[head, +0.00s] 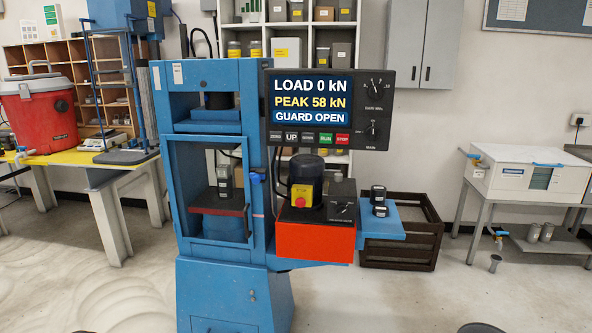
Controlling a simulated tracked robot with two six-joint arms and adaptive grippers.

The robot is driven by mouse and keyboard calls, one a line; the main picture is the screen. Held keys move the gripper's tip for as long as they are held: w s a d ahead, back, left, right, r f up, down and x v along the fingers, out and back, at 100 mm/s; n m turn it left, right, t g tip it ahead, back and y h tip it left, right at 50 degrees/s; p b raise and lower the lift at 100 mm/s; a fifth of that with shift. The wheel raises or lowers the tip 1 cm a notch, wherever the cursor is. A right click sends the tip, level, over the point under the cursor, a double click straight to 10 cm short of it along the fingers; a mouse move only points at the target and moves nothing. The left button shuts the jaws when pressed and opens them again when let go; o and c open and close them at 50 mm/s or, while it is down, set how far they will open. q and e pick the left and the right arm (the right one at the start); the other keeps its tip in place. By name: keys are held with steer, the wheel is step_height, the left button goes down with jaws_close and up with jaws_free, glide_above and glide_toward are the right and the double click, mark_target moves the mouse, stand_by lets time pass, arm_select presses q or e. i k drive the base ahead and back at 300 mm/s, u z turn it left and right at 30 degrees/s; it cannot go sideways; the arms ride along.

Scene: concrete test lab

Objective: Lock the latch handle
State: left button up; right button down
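A blue press (226,293) stands upright in the middle of the head view. A blue-framed guard (207,239) is across its lower opening. The display (311,101) reads LOAD 0 kN, PEAK 58 kN and GUARD OPEN. A grey specimen (224,180) stands on the dark red plate inside the press. Neither of my grippers is in view.
A blue side shelf (384,226) holds dark blocks. A brown crate (427,240) sits behind it. The floor at the front right is mostly clear.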

mark_target(257, 179)
steer(key=z, duration=0.1)
steer(key=i, duration=1.2)
steer(key=u, duration=0.55)
steer(key=i, duration=0.55)
steer(key=u, duration=0.45)
steer(key=k, duration=0.9)
steer(key=u, duration=0.15)
steer(key=i, duration=0.95)
steer(key=z, duration=0.05)
